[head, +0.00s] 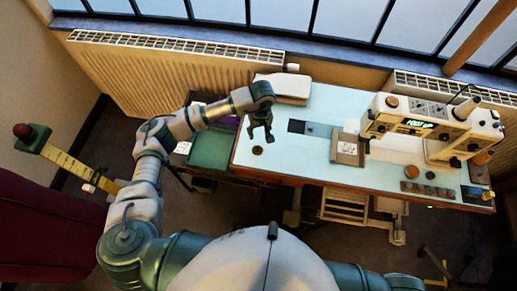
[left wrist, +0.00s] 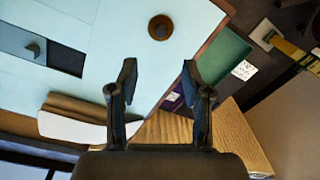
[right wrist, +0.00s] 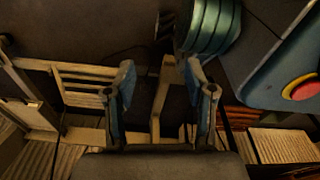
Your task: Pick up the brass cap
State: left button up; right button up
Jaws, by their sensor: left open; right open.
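A green tray (head: 210,150) stands left of the table. A white-topped block (head: 284,86) lies at the back. Table surface around the cap is clear.

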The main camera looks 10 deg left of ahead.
pick_arm(q)
send_over(258, 148)
jog(key=f, duration=0.6)
jog(key=shift+w+a+f, duration=0.1)
jog(key=shift+w+f, duration=0.1)
jog(key=shift+f, duration=0.05)
notch_tip(258, 148, down, 5)
jog(key=shift+s+p, duration=0.1)
jog(key=shift+p, duration=0.25)
grip_shut()
pick_arm(e)
jog(key=shift+s+d+f, duration=0.1)
jog(key=shift+s+f, duration=0.1)
jog(key=shift+s, duration=0.3)
jog(key=shift+s+f, duration=0.15)
jog(key=shift+s, duration=0.3)
